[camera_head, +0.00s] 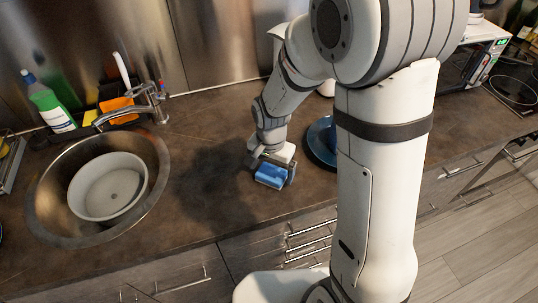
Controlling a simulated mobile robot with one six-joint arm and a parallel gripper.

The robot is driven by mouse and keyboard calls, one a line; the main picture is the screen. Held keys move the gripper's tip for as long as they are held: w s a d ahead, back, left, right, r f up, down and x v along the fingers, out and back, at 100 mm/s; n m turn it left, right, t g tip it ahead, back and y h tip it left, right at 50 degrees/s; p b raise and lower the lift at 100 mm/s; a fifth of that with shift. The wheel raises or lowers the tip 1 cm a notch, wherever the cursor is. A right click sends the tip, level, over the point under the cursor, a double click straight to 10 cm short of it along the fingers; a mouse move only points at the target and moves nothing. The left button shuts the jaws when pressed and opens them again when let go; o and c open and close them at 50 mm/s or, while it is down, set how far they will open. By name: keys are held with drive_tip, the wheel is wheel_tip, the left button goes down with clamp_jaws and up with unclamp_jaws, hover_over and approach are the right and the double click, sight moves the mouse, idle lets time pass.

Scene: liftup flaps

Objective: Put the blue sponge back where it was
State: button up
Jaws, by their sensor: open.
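A blue sponge (270,175) shows at my gripper (272,176), over the brown counter right of the sink and near its front edge. My gripper's jaws are open, with the sponge between or just below them. I cannot tell whether the sponge touches the counter. Behind the sink, beside the faucet, an orange sponge or cloth (116,110) lies by a dark holder (90,117).
A round sink (48,215) with a pale bowl (108,187) in it is at left. The faucet (150,97) and a green-white bottle (48,103) stand behind it. A blue plate or bowl (318,142) is right of my gripper. The counter between sink and gripper is clear.

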sight(271, 173)
wheel_tip(271, 173, up, 12)
drive_tip(key=s+d+r+n+t, duration=0.1)
drive_tip(key=s+d+r+n, duration=0.1)
drive_tip(key=s+d, duration=0.4)
drive_tip(key=s+d+r+n+t, duration=0.2)
drive_tip(key=s+d+r+n, duration=0.1)
drive_tip(key=s+d, duration=0.3)
drive_tip(key=shift+s+r+n, duration=0.15)
drive_tip(key=shift+r+n, duration=0.2)
drive_tip(key=shift+n, duration=0.05)
drive_tip(key=shift+d, duration=0.1)
idle(0.7)
